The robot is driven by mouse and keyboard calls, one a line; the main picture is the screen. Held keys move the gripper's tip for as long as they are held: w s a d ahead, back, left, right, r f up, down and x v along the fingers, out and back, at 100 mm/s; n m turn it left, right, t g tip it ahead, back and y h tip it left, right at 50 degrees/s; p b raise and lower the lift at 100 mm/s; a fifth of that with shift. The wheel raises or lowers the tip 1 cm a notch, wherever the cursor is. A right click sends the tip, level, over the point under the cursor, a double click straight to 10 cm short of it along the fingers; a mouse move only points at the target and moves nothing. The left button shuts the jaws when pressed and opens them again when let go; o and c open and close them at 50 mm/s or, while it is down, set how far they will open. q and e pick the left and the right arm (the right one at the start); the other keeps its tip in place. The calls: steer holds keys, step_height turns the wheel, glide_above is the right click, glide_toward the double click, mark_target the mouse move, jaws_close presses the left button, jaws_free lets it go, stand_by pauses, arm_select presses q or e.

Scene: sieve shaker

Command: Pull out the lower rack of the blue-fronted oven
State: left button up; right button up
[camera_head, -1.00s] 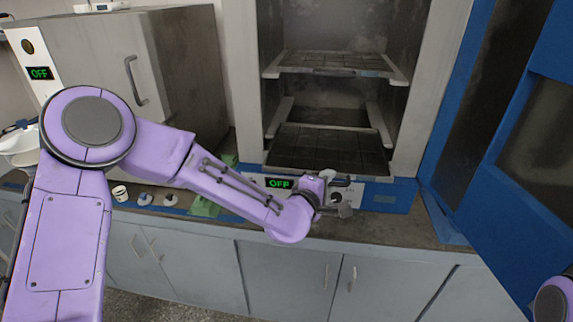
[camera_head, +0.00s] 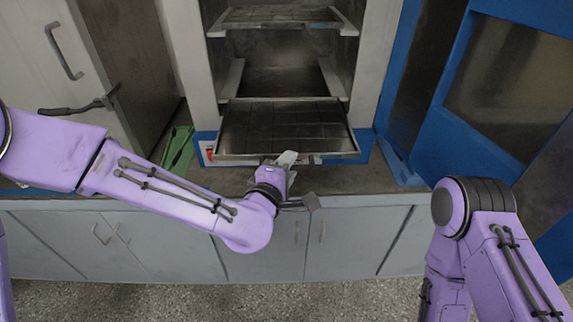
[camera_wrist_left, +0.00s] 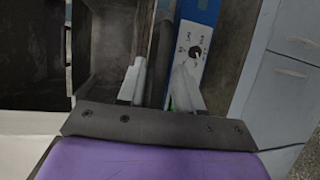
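The blue-fronted oven (camera_head: 368,75) stands open in the head view. Its lower rack (camera_head: 285,127), a dark grid tray with a thin pale front rim, juts out over the control panel and hides most of it. My left gripper (camera_head: 287,160) is at the middle of the rack's front rim. In the left wrist view the two pale fingers (camera_wrist_left: 160,85) stand on either side of the dark rack edge (camera_wrist_left: 159,48) and look closed on it; the contact itself is partly hidden. My right arm shows at the lower right, its gripper out of view.
The upper rack (camera_head: 280,16) sits inside the oven. The open blue door (camera_head: 450,125) fills the right side. A grey oven with a handle (camera_head: 64,50) stands at the left. A narrow counter strip (camera_head: 350,183) and grey cabinets (camera_head: 365,235) lie below.

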arm_select(q)
steer(key=shift+w+f, duration=0.1)
steer(key=shift+f, duration=0.15)
steer(key=shift+w+r, duration=0.1)
steer(key=shift+r, duration=0.15)
steer(key=shift+a, duration=0.1)
steer(key=p+v, duration=0.9)
steer(key=v, duration=0.1)
steer(key=shift+s, duration=0.3)
steer(key=shift+w, duration=0.1)
